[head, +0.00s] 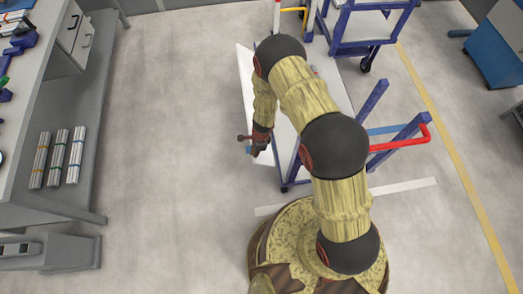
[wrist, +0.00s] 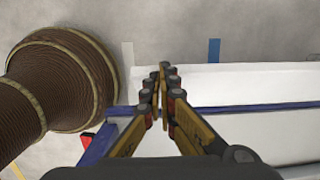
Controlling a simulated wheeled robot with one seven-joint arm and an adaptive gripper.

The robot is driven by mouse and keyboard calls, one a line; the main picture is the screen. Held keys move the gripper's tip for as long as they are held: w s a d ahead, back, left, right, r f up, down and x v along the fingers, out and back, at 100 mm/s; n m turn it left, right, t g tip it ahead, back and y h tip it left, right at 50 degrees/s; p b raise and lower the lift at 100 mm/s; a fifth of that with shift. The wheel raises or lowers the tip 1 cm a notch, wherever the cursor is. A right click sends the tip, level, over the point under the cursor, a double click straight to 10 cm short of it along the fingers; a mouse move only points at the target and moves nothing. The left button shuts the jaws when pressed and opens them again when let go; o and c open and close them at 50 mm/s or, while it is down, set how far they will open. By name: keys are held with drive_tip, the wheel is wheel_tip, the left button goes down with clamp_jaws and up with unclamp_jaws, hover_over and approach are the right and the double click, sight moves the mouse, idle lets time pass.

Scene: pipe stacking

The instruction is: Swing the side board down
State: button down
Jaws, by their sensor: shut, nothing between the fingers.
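The white side board (head: 246,80) runs along the left side of a blue-framed cart in the head view. It looks tilted outward there, though my arm covers part of it. My gripper (head: 256,148) is over the near end of the board, pointing down. In the wrist view my gripper (wrist: 163,95) is shut and empty, with its fingertips together in front of the white board (wrist: 250,78). A blue frame bar (wrist: 235,108) runs across behind the fingers. I cannot tell whether the fingertips touch the board.
The cart's red handle (head: 405,142) sticks out on the right. A workbench (head: 70,110) with bundled pipes (head: 58,158) on its lower shelf stands at the left. Another blue cart (head: 365,35) stands behind. The floor left of the board is clear.

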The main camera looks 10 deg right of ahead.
drive_tip(key=a+f+b, duration=0.4)
drive_tip(key=a+f, duration=0.1)
drive_tip(key=f, duration=0.3)
drive_tip(key=shift+a, duration=0.4)
drive_tip(key=shift+f, duration=0.1)
